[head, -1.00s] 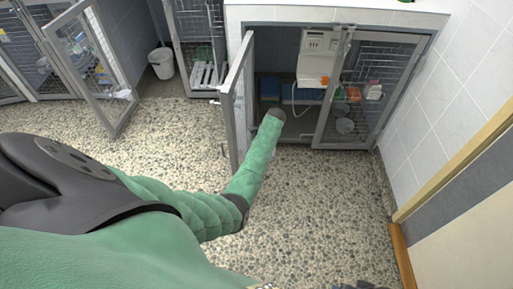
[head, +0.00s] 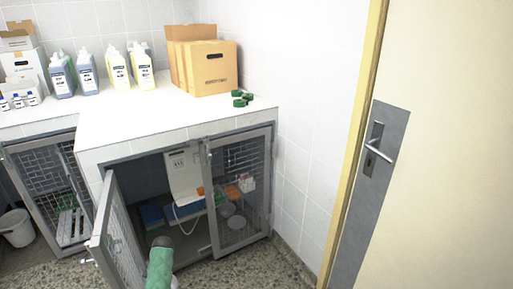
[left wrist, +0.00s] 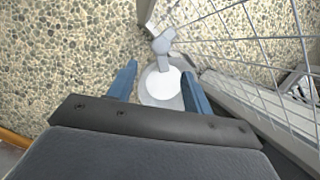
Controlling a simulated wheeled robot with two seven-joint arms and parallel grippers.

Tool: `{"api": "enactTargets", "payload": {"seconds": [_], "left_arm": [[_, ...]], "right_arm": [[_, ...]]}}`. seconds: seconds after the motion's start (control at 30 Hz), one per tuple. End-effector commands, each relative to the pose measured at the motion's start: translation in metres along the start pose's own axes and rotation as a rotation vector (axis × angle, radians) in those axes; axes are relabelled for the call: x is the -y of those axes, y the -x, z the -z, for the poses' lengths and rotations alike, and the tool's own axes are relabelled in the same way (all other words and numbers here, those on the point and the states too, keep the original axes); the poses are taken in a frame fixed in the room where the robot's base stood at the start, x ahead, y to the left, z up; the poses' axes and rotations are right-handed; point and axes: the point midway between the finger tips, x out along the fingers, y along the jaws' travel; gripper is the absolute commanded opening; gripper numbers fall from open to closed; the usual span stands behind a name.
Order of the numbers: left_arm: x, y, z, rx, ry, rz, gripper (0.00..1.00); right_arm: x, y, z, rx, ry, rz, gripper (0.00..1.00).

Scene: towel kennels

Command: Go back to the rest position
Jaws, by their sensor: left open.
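My left gripper (left wrist: 160,69) shows in the left wrist view with its two blue fingers apart. A round white thing with a grey rim (left wrist: 161,86) and a pale grey bracket-like part (left wrist: 163,42) appear between and beyond the fingers. I cannot tell what they are or how far off, and I see no grip on them. In the head view my green left arm (head: 160,268) comes up from the bottom edge beside the open kennel door (head: 117,235); its fingers are hidden there. My right gripper is not in view.
The open mesh door also fills the right of the left wrist view (left wrist: 255,60), close to my gripper. The other kennel door (head: 240,185) is shut. The counter (head: 150,122) holds bottles and cardboard boxes (head: 208,68). A room door (head: 440,150) stands at right.

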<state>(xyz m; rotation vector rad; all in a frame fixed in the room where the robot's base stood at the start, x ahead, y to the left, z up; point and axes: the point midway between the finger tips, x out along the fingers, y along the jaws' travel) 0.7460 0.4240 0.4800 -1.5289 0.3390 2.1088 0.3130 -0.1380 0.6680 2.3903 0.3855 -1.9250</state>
Motion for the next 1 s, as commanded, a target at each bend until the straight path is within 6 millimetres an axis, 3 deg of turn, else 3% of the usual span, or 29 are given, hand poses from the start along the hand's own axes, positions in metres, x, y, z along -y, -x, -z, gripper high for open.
{"api": "enactTargets", "payload": {"seconds": [0.27,0.37,0.57,0.7,0.8,1.0], "left_arm": [[0.021,0.067,0.010,-0.149,0.259,0.034,0.50],[0.028,0.103,0.014,-0.223,0.344,0.052,0.50],[0.030,0.203,0.016,-0.432,0.515,0.088,0.50],[0.001,0.260,0.003,-0.586,0.599,0.091,0.50],[-0.033,0.287,-0.013,-0.677,0.626,0.080,0.50],[-0.117,0.312,-0.050,-0.804,0.605,0.040,0.50]], "right_arm": [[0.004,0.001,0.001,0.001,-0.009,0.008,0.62],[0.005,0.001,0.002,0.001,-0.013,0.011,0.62],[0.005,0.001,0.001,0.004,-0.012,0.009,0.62],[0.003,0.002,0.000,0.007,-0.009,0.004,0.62],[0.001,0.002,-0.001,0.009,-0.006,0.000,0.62],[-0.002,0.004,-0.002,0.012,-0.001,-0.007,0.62]]}}
